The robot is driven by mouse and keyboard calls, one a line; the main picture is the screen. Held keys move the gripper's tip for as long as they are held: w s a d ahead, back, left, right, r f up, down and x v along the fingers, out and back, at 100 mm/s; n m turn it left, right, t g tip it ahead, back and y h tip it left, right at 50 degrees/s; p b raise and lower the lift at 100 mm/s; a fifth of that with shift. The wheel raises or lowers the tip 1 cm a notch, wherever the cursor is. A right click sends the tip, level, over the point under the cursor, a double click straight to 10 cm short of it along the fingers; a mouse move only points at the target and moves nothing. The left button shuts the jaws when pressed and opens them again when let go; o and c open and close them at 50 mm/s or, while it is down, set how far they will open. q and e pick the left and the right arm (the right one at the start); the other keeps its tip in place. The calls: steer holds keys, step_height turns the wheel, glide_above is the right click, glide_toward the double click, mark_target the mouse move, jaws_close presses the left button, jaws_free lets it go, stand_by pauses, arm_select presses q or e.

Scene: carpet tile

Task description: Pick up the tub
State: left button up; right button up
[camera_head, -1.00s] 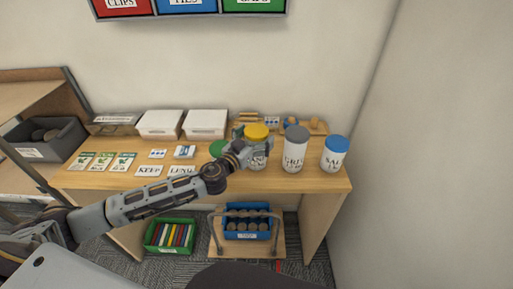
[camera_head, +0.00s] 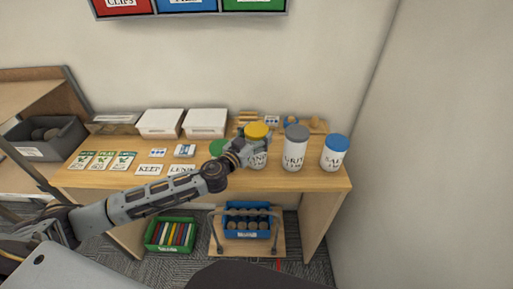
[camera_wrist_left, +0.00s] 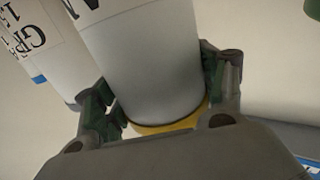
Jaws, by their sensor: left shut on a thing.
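A white tub with a yellow lid (camera_head: 256,131) stands upright at the right part of the wooden table, its label partly covered by my gripper. My left gripper (camera_head: 250,146) reaches it from the left and is shut on it just below the lid. In the left wrist view the white wall of the tub (camera_wrist_left: 150,65) sits between the two fingers of the gripper (camera_wrist_left: 162,90), with the yellow lid at the lower edge. I cannot tell whether the tub's base touches the table. My right gripper is not in view.
A grey-lidded tub (camera_head: 294,150) stands close right of the held tub, and a blue-lidded tub (camera_head: 335,154) farther right. White boxes (camera_head: 206,123) and a wooden tray (camera_head: 315,127) are behind. Cards lie left.

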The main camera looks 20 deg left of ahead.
arm_select(q)
jaws_close()
steer(key=shift+w+r, duration=0.1)
steer(key=shift+r, duration=0.1)
steer(key=shift+r, duration=0.15)
steer(key=shift+r+p, duration=0.4)
steer(key=shift+r, duration=4.5)
